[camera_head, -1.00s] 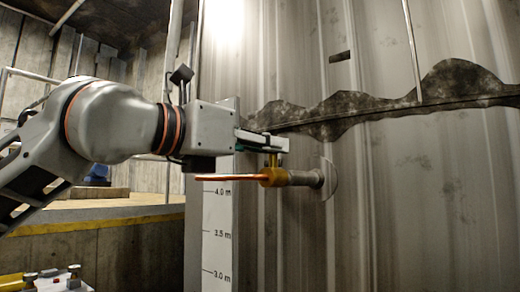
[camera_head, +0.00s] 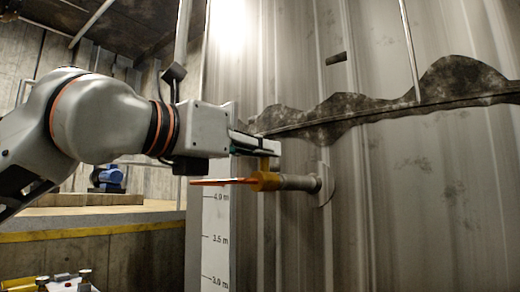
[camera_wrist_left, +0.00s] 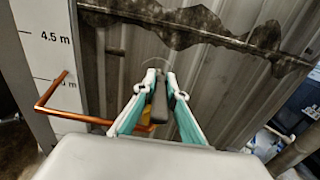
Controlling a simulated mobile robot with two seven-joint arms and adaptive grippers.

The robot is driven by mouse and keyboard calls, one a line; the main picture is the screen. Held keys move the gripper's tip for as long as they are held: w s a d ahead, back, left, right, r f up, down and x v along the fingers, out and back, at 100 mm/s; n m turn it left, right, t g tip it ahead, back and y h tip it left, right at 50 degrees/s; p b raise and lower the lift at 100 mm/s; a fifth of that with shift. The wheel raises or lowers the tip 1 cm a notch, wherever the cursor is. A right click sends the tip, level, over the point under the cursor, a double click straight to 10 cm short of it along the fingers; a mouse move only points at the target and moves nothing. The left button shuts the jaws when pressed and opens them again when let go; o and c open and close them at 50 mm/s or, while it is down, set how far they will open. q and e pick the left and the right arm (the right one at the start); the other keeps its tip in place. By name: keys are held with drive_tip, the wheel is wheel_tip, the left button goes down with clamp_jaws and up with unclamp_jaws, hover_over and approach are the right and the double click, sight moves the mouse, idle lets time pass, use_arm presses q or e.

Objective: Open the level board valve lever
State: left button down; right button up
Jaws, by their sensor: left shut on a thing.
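The valve (camera_head: 265,181) is a yellow-brass body on a short grey pipe (camera_head: 298,183) from the tank wall. Its lever (camera_head: 222,182) is a copper-orange rod that points left, roughly level, in front of the gauge board. In the left wrist view the lever (camera_wrist_left: 85,120) shows a bent end beside the scale. My left gripper (camera_head: 268,147) comes from the left just above the lever, its fingertips at the valve's upright brass stem. In the left wrist view the gripper (camera_wrist_left: 162,85) is closed around the valve, which its fingers partly hide. My right gripper is not in view.
The corrugated tank wall (camera_head: 400,210) fills the right side. A concrete ledge with a yellow edge (camera_head: 100,225) and a blue machine (camera_head: 108,178) stand behind on the left.

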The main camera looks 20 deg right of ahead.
use_arm(q)
drive_tip(key=c, duration=2.1)
unclamp_jaws()
drive_tip(key=v, duration=1.2)
